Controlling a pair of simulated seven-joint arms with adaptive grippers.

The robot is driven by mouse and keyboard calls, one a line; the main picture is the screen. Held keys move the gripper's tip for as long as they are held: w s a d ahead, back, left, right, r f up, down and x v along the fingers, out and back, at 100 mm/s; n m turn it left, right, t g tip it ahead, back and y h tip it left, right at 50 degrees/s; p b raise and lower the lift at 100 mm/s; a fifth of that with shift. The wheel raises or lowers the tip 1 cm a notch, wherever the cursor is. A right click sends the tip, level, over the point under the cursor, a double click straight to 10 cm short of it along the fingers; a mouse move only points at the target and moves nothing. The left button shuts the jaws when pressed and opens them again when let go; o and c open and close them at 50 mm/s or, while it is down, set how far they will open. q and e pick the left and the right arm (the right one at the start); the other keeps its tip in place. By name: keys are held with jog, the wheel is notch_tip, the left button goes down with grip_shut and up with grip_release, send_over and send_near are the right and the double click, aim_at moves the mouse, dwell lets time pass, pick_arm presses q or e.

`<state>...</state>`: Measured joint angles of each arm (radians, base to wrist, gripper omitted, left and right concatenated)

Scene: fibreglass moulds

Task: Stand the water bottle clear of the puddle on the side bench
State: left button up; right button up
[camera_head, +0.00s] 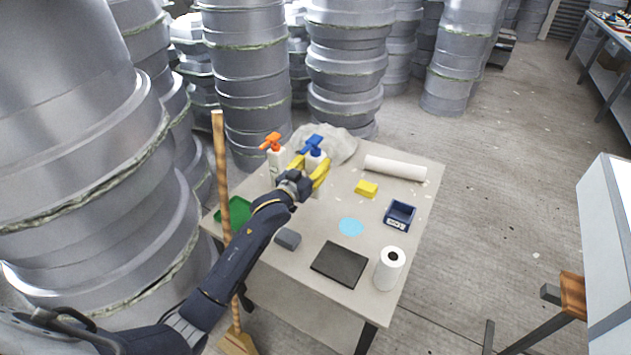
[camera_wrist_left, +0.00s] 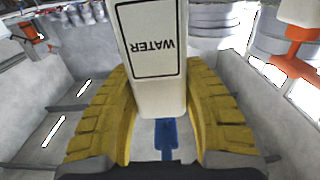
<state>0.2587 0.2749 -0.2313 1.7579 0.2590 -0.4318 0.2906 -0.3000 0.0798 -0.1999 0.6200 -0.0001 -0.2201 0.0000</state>
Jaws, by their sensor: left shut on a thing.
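The water bottle (camera_head: 316,160) is white with a blue spray head, at the back of the side bench (camera_head: 315,226). My left gripper (camera_head: 308,175) is shut on it, with yellow fingers on either side. In the left wrist view the bottle (camera_wrist_left: 153,55) shows its WATER label upside down between the fingers (camera_wrist_left: 160,112). I cannot tell whether its base touches the bench. The puddle (camera_head: 351,227) is a light blue patch mid-bench, in front of the bottle and apart from it. My right gripper is not in view.
An orange-headed spray bottle (camera_head: 275,162) stands close left of the held bottle. A crumpled sheet (camera_head: 338,143) lies behind. A white roll (camera_head: 395,168), yellow block (camera_head: 366,189), blue bin (camera_head: 399,215), black pad (camera_head: 339,263) and paper roll (camera_head: 389,269) occupy the bench. A broom (camera_head: 222,180) leans at left.

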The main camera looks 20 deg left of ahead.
pick_arm(q)
jog(key=shift+f, duration=3.55)
jog(key=o, duration=1.3)
jog(key=shift+f, duration=0.2)
